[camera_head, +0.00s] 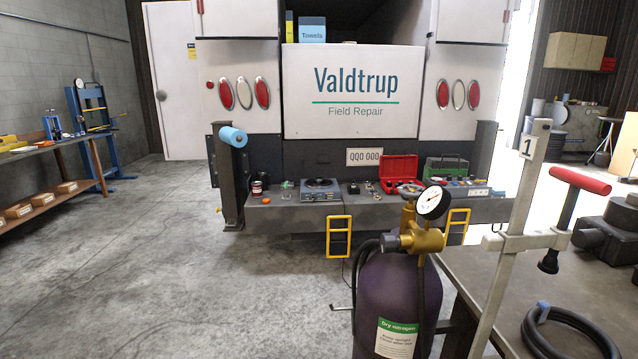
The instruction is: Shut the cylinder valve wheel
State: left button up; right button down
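A dark purple gas cylinder (375,295) stands upright in the front middle. Its green and white label (397,338) reads "Dry nitrogen". A brass regulator (425,241) sits at its top, with a round white-faced gauge (433,203) above and a dark knob (389,243) on its left side. A brass valve piece (408,213) rises just behind the regulator. Neither of my grippers is in view.
A grey workbench (575,295) at the right holds a clamp stand (519,215) with a red T-handle (580,181) and a coiled black hose (570,318). Behind the cylinder, a truck's rear bumper (310,213) carries tools and a red case (398,170). The floor at left is clear.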

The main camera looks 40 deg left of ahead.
aim_at(413, 190)
jog(key=u, duration=0.7)
